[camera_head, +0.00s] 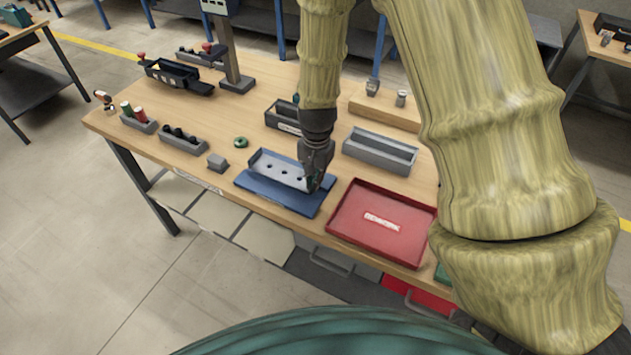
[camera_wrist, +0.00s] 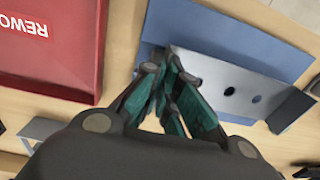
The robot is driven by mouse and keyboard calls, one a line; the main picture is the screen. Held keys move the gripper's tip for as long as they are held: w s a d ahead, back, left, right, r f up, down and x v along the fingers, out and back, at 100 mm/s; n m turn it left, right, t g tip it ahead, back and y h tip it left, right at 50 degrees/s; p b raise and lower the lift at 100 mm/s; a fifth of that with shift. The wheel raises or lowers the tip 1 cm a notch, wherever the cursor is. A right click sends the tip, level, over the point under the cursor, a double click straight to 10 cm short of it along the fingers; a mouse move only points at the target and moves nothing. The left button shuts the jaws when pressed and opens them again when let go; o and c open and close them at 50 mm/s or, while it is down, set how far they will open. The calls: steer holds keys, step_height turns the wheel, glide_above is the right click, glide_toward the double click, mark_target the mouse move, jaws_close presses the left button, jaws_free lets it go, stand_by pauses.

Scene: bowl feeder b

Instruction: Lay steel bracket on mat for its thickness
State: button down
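The steel bracket (camera_head: 279,171) is a pale grey plate with several dark holes and a raised end at its left. It is over the blue mat (camera_head: 298,201); I cannot tell whether it lies fully flat. My gripper (camera_head: 312,184) points down at the bracket's right end. In the wrist view, the teal fingertips of my gripper (camera_wrist: 166,72) nearly meet at the end of the bracket (camera_wrist: 235,86), which appears pinched between them. The fingers hide that end. The mat (camera_wrist: 225,35) shows bare beyond the bracket.
A red tray (camera_head: 350,218) labelled REWORK stands right of the mat. A grey open bin (camera_head: 379,152) and a dark bin (camera_head: 283,117) stand behind. A small grey block (camera_head: 217,162) and a green ring (camera_head: 241,142) are at left. The table's front edge is close to the mat.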

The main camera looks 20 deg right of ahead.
steer(key=shift+f+p, duration=0.4)
steer(key=shift+f, duration=0.7)
steer(key=c, duration=1.6)
jaws_free()
steer(key=shift+f, duration=0.1)
steer(key=shift+c, duration=0.2)
